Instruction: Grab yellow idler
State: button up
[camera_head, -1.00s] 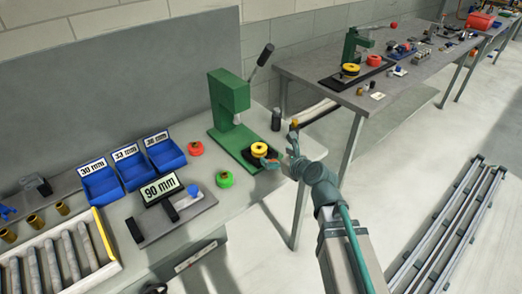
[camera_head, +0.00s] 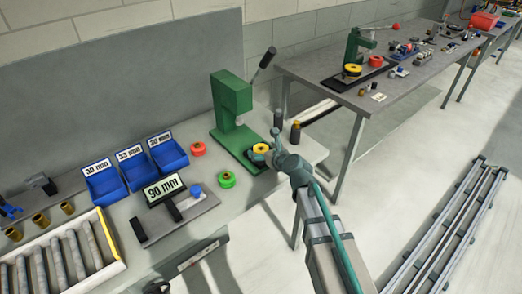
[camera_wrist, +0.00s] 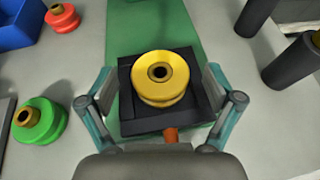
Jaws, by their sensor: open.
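The yellow idler (camera_head: 260,149) sits on the black plate of the green press on the near table. In the wrist view the yellow idler (camera_wrist: 160,77) lies on the black square block (camera_wrist: 131,117), with a dark bore at its centre. My gripper (camera_wrist: 160,95) is open, with one finger on each side of the block and the idler between them. The fingers do not visibly touch the idler. In the head view my gripper (camera_head: 273,151) is at the idler's right side and partly covers the press plate.
The green press (camera_head: 232,105) with a dark lever stands behind the idler. A red idler (camera_head: 198,149) and a green idler (camera_head: 227,180) stand to the left. Two dark cylinders (camera_head: 295,133) stand close on the right. Blue bins (camera_head: 104,187) are farther left.

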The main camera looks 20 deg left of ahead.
jog(key=shift+w+a, duration=0.1)
jog(key=c, duration=1.7)
